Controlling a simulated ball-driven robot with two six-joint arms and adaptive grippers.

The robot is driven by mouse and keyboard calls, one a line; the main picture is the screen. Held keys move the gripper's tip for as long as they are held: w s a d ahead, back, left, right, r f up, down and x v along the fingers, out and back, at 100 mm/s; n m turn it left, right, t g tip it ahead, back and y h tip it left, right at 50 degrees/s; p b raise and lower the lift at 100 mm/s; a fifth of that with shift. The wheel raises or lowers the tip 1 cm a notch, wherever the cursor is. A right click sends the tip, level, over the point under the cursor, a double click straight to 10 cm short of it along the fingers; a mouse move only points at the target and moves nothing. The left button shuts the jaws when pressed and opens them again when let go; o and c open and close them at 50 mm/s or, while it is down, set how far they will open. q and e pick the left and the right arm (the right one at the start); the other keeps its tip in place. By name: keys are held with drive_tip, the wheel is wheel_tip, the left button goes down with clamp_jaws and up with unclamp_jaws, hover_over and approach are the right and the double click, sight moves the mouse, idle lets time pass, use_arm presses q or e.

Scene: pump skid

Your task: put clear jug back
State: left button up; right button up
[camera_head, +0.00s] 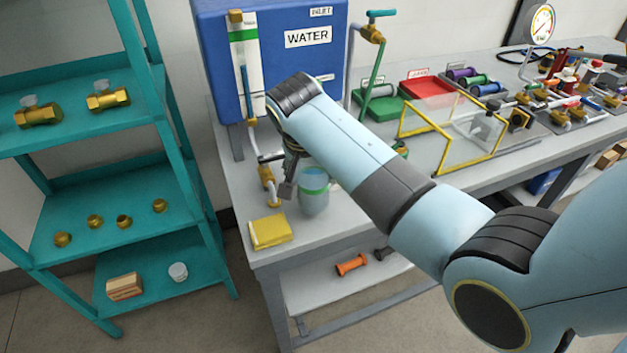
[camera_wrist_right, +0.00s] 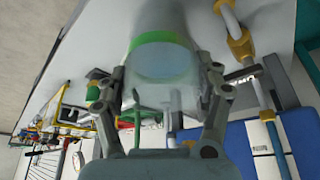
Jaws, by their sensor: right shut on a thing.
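The clear jug (camera_head: 314,198), bluish and see-through with a green band, is at the near left end of the bench, right of the yellow block. My right gripper (camera_head: 293,183) is shut on it, reaching down from above. In the right wrist view the jug (camera_wrist_right: 160,58) lies between the two fingers of my right gripper (camera_wrist_right: 162,88), with the green band showing. I cannot tell whether the jug's base touches the bench top. My left gripper is not in view.
A yellow block (camera_head: 270,231) lies near the bench's front left corner. Behind stand a blue water tank (camera_head: 290,60) and brass-fitted pipework (camera_head: 268,178). A yellow-framed clear guard (camera_head: 455,140) and red and green trays (camera_head: 425,84) are to the right. A teal shelf (camera_head: 110,230) is at left.

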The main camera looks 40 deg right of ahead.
wheel_tip(320, 180, down, 3)
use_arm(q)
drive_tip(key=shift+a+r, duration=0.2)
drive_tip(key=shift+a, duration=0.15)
use_arm(e)
drive_tip(key=shift+s, duration=0.1)
drive_tip(key=shift+f, duration=0.15)
drive_tip(key=o, duration=1.6)
drive_tip(key=shift+o, duration=0.2)
drive_tip(key=shift+a+r, duration=0.1)
drive_tip(key=shift+r, duration=0.3)
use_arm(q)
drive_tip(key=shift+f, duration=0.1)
use_arm(e)
drive_tip(key=v, duration=1.1)
drive_tip(key=shift+r, duration=0.25)
